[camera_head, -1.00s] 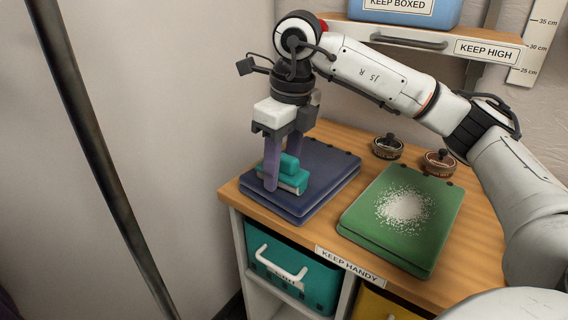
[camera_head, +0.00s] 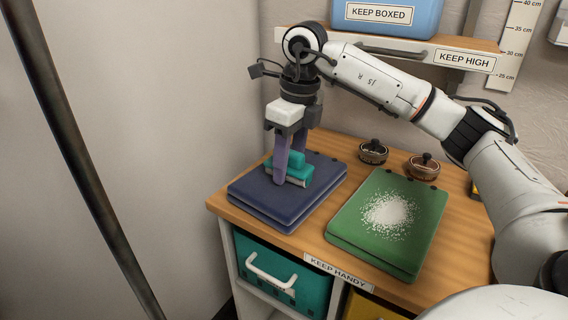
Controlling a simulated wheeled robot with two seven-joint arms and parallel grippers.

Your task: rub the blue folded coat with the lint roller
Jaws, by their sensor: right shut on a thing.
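The blue folded coat (camera_head: 262,196) lies flat on the left part of the wooden top. The teal lint roller (camera_head: 299,178) is on or just above the coat's upper surface; whether it touches cannot be told. My right gripper (camera_head: 288,172) points down over the coat, its purple fingers shut on the lint roller's upper part. The fingers hide part of the roller. No specks show on the visible part of the blue coat. My left gripper is not in view.
A green folded item (camera_head: 358,233) with a patch of white specks (camera_head: 388,210) lies to the right. Two small round tins with dark knobs (camera_head: 373,152) (camera_head: 424,167) stand behind. A shelf (camera_head: 450,57) with a blue box (camera_head: 385,18) is above. A teal drawer (camera_head: 312,288) is below.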

